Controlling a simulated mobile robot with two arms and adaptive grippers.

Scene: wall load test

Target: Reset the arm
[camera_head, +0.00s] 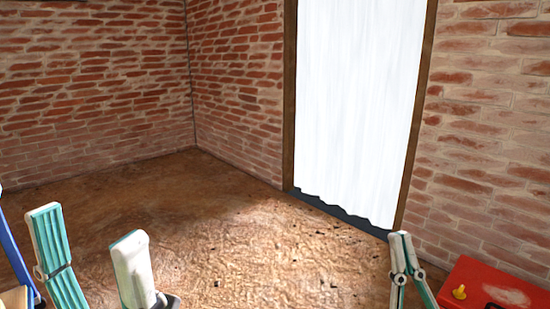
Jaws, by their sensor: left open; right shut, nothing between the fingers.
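My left gripper (88,230) shows at the lower left. Its two white and teal fingers point up and stand well apart, with nothing between them. My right gripper (401,240) shows at the lower right. Its fingers are together and hold nothing. Both grippers are cut off by the bottom edge, and most of both arms is out of view.
A red box (465,273) with a yellow knob lies at the lower right, beside my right gripper. A brown floor (250,230) is bare in the middle. Brick walls (90,80) meet in a corner behind. A white curtain (355,100) hangs in a wood-framed doorway.

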